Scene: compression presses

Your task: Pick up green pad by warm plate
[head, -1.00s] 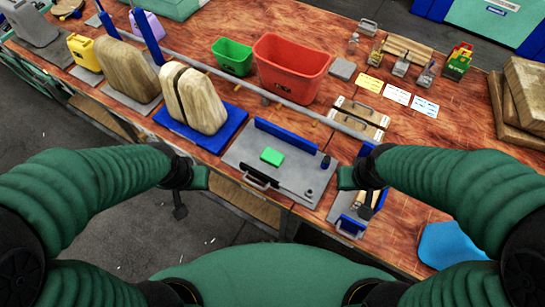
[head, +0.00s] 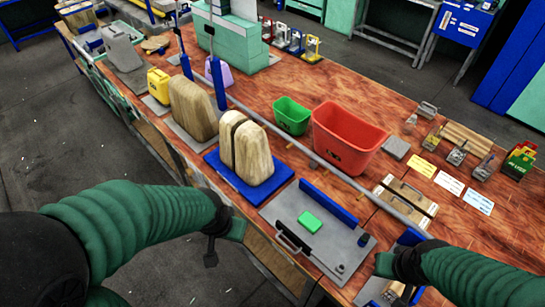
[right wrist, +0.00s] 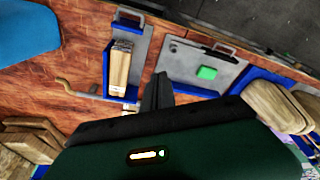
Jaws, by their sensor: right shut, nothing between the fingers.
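The green pad (head: 309,222) lies flat on a grey metal plate (head: 282,207) with a blue back bar and a dark front handle. The pad also shows in the right wrist view (right wrist: 207,73). My right gripper (right wrist: 158,88) is shut and empty, above the table between the grey plate and the fixture with wooden blocks. In the head view my right gripper (head: 384,265) is at the plate's right. My left gripper (head: 236,230) is off the table's front edge, left of the plate; its finger opening is not clear. Neither gripper touches the pad.
A red bin (head: 345,138) and green bin (head: 291,116) stand behind.

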